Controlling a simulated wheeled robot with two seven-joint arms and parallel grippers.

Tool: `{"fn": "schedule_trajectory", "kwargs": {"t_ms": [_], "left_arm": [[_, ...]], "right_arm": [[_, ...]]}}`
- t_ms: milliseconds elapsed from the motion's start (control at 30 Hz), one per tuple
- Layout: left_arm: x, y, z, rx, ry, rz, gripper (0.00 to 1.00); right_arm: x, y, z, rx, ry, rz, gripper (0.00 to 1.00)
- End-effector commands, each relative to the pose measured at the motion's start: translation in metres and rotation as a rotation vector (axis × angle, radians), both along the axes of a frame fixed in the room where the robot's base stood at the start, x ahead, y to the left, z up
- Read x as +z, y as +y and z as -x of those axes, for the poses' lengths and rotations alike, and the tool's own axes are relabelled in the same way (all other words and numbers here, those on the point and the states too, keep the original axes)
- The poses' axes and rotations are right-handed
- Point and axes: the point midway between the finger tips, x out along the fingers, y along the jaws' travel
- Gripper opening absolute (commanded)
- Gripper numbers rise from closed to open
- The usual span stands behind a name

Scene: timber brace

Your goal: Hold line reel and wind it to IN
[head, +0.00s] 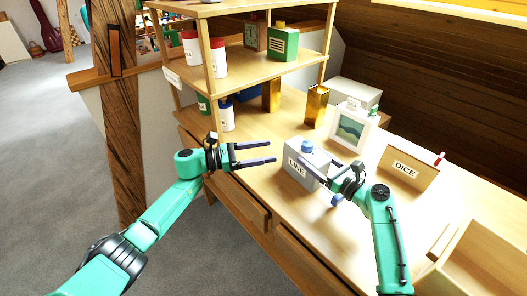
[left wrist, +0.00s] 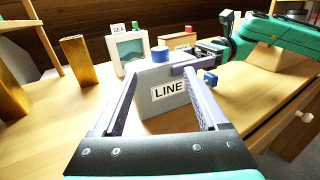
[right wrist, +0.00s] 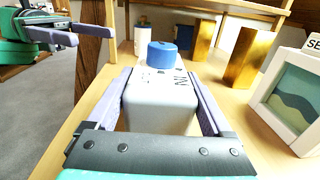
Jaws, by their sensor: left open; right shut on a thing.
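The line reel is a grey box (head: 299,172) with a LINE label and a blue cap (head: 307,146) on top. It stands upright on the wooden counter. My right gripper (head: 322,172) is shut on the box, one finger along each side, as the right wrist view (right wrist: 160,100) shows. A small blue knob (head: 338,201) sits beside the box, also seen in the left wrist view (left wrist: 210,78); how it joins the box is hidden. My left gripper (head: 272,152) is open and empty, left of the box, pointing at its labelled side. No IN marking is readable.
A shelf unit (head: 238,78) with white jars and a green can stands behind on the left. Gold blocks (head: 316,106), a picture frame (head: 352,128) and a DICE box (head: 408,167) stand at the back. An open wooden bin (head: 485,262) is at right.

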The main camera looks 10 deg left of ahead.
Motion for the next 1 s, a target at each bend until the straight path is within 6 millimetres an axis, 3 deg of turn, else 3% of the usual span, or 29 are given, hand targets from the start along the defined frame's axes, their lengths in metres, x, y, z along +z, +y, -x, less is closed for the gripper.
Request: {"fn": "schedule_trajectory", "kwargs": {"t_ms": [67,167,300,433,533,700,867,1000], "left_arm": [[-0.001,-0.002,0.0,0.0,0.0,-0.001,0.76],[-0.009,-0.02,0.006,0.004,-0.011,-0.022,0.76],[-0.027,-0.081,0.03,0.07,-0.094,-0.098,0.76],[-0.013,-0.118,0.049,0.303,-0.212,-0.143,0.76],[0.011,-0.114,0.055,0.547,-0.237,-0.114,0.76],[0.004,-0.103,0.055,0.795,-0.057,-0.004,0.76],[-0.002,-0.096,0.057,0.888,0.016,0.026,0.76],[-0.002,-0.099,0.04,0.894,0.02,0.028,0.76]], "right_arm": [[-0.001,-0.001,0.0,-0.002,0.001,0.002,0.14],[-0.001,-0.001,0.0,-0.002,0.001,0.002,0.14],[-0.001,-0.001,0.0,-0.002,0.001,0.002,0.14],[-0.001,-0.001,0.0,-0.002,0.002,0.002,0.14],[-0.001,-0.001,0.0,-0.002,0.002,0.002,0.14],[-0.001,-0.001,0.0,-0.001,0.001,0.002,0.14],[-0.001,0.0,0.0,-0.001,0.001,0.001,0.14],[-0.001,0.0,0.0,-0.001,0.001,0.001,0.14]]}}
